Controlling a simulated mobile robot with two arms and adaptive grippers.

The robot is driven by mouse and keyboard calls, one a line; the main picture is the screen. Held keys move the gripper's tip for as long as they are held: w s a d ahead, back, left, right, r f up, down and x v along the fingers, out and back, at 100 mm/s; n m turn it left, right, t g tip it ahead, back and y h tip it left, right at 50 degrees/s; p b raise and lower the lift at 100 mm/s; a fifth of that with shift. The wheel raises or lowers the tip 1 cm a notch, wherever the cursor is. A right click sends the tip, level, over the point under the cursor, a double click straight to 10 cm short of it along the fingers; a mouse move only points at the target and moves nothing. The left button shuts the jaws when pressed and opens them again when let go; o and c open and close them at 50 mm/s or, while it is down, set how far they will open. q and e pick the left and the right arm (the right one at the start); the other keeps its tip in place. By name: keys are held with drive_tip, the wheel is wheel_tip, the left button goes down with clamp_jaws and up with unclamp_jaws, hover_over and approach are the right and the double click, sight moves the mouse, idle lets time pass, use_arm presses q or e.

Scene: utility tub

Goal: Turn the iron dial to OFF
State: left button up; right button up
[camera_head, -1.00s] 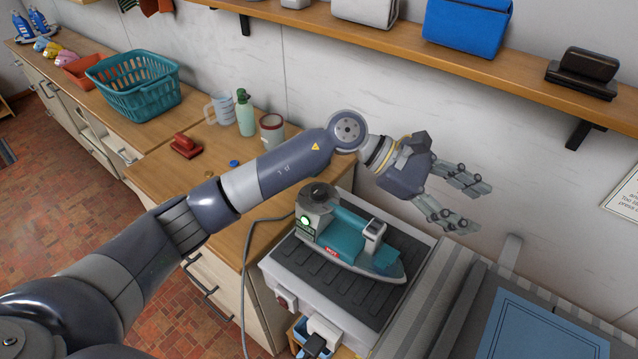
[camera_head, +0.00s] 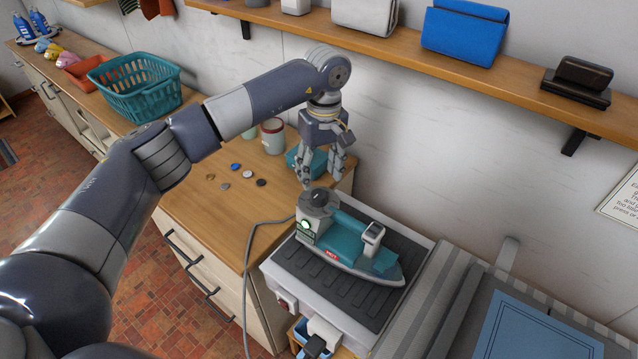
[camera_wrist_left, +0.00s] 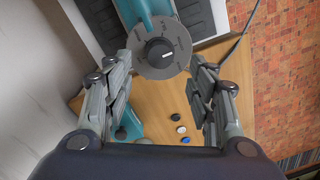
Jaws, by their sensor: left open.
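The teal and grey iron (camera_head: 350,240) rests on a dark ribbed pad. Its round dial (camera_head: 319,198) is on top at the left end, above a lit green light. In the left wrist view the dial's black knob (camera_wrist_left: 158,49) has a white mark pointing right and stands in a grey disc with small lettering, too small to read. My left gripper (camera_head: 322,178) points down just above and behind the dial. Its fingers are open and empty; in the wrist view they (camera_wrist_left: 160,62) are spread on either side of the disc, apart from the knob. My right gripper is out of view.
A teal item (camera_head: 306,161) and a mug (camera_head: 272,136) stand on the wooden counter behind my gripper. Several small round pieces (camera_head: 236,167) lie left of it. A cord (camera_head: 247,270) hangs at the counter's edge. A wall shelf runs above.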

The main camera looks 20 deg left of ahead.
sight(319, 193)
use_arm(q)
wheel_tip(319, 193, down, 4)
drive_tip(key=shift+s+a+f+p, duration=0.1)
drive_tip(key=shift+p, duration=0.65)
drive_tip(key=shift+f, duration=0.85)
drive_tip(key=c, duration=1.1)
